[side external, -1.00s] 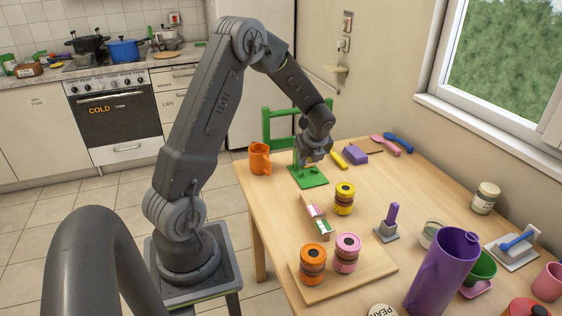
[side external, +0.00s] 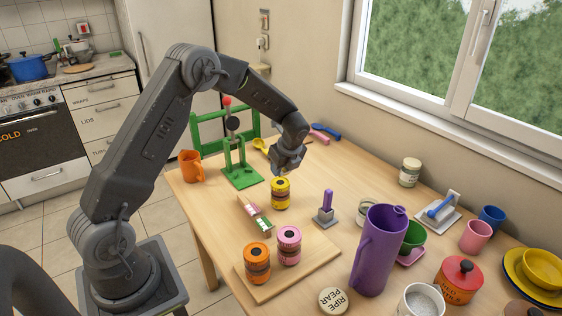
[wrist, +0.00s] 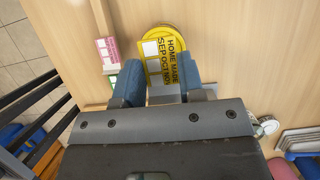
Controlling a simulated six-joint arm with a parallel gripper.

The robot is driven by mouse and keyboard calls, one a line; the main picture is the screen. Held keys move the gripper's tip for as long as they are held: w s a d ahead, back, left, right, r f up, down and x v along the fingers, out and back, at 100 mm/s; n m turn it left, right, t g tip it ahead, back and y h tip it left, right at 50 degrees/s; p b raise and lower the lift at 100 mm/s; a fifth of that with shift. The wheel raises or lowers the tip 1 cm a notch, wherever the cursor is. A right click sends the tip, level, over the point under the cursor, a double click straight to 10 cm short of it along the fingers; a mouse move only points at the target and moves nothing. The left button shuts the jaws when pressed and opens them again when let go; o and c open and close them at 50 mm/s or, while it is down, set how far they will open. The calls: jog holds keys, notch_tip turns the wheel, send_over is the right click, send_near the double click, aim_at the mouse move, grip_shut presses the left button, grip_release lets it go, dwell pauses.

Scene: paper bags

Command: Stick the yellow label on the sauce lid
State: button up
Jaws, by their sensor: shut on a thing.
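My gripper (side external: 287,170) is just above the yellow-lidded jar (side external: 280,199) on the table. In the wrist view, the two blue fingers (wrist: 163,92) are shut on a flat yellow label (wrist: 155,66) with dark print reading "HOME MADE" and "SEP OCT NOV" and pale squares. The label lies in front of the round yellow lid (wrist: 181,37) and covers much of it. I cannot tell whether the label touches the lid.
Pink and green labels (side external: 263,224) lie left of the jar. Orange-lidded (side external: 257,256) and pink-lidded (side external: 289,240) jars stand on a wooden board (side external: 318,255) in front. A purple-handled stamp (side external: 326,210) and purple jug (side external: 374,255) are right; a green stand (side external: 241,176) is behind left.

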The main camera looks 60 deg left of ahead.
aim_at(283, 172)
jog(key=shift+f, duration=1.75)
jog(key=o, duration=1)
jog(key=v, duration=1.4)
jog(key=shift+f, duration=0.1)
